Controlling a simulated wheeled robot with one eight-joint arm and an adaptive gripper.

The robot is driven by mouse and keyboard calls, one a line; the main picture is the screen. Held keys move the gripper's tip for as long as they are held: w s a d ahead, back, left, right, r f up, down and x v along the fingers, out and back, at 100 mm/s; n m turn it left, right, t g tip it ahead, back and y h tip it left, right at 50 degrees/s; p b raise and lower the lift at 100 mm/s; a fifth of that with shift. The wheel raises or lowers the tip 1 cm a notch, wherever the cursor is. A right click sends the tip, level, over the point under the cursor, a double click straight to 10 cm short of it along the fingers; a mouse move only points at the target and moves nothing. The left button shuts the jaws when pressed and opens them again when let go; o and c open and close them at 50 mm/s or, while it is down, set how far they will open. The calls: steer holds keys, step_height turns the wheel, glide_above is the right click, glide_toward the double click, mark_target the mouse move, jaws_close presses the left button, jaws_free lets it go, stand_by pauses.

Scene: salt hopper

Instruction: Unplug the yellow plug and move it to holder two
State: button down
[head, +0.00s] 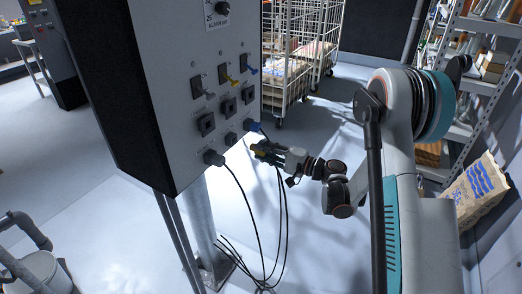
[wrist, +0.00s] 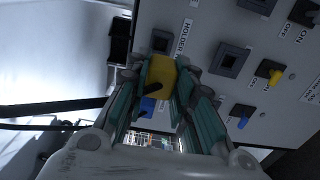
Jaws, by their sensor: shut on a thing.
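My gripper (head: 262,150) is shut on the yellow plug (wrist: 161,76), with a finger on each side of it. In the head view the yellow plug (head: 258,148) is held just right of the panel's lower right edge, apart from its face. A dark cable runs from it. The grey panel (head: 165,90) has a row of square dark holders (head: 229,107), which look empty. A holder label (wrist: 185,38) shows in the wrist view, but its number is not readable. Below the holders, the middle socket (head: 231,138) looks empty.
A grey plug (head: 213,157) and a blue plug (head: 252,126) sit in the lower row. Grey, yellow (head: 230,78) and blue levers stick out above the holders. Black cables (head: 280,205) hang below the panel to the floor. Wire carts (head: 290,60) and shelving stand behind.

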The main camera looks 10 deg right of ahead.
steer(key=shift+a, duration=0.1)
steer(key=shift+x, duration=2.8)
steer(key=shift+x, duration=1.7)
steer(key=c, duration=1.3)
jaws_free()
steer(key=o, duration=0.5)
steer(key=shift+v, duration=3.05)
